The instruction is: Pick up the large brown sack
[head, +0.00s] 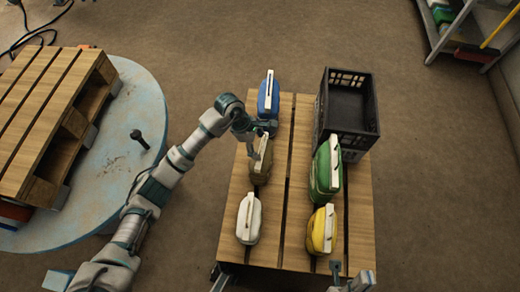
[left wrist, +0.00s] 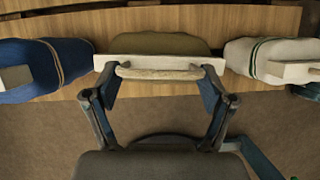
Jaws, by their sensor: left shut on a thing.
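The brown sack (head: 263,172) stands on the slatted wooden pallet, in the middle of the left row, with a pale strip along its top. My left gripper (head: 252,142) is at its top. In the left wrist view, the sack (left wrist: 165,43) shows behind its pale top strip and a rounded handle. The fingers of my left gripper (left wrist: 158,92) are at the two ends of this strip, shut on the sack. The sack looks upright; whether it touches the pallet is hidden. Part of my right arm (head: 352,282) shows at the bottom edge; its fingers are not clear.
A blue sack (head: 265,105) stands behind and a white sack (head: 248,222) in front. Green (head: 322,175) and yellow (head: 318,232) sacks stand to the right, near a black crate (head: 348,100). Another pallet (head: 45,110) lies on a round blue platform (head: 140,90) at left.

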